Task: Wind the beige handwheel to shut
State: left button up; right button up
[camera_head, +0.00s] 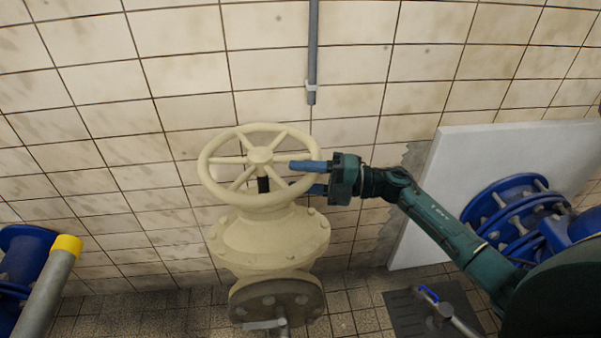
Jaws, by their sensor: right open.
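The beige handwheel (217,187) sits on top of a beige valve body (270,240) in the middle of the head view. It has a round rim with several spokes and a hub. My right arm comes in from the right, and its right gripper (310,177) is open at the wheel's right side. One blue finger lies over the wheel near the rim and a spoke; the other is lower, at or below the rim. I cannot tell whether either finger touches the wheel. My left gripper is not in view.
A tiled wall stands behind the valve, with a grey vertical pipe (312,50) above. Blue flanged pipework (515,215) and a white panel (440,185) are at the right. A grey pipe with a yellow end (66,244) is at the lower left. A dark floor plate (410,312) lies lower right.

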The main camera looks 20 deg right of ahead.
jog(key=shift+w+a, duration=0.1)
jog(key=shift+a, duration=0.15)
jog(key=shift+c, duration=0.6)
grip_shut()
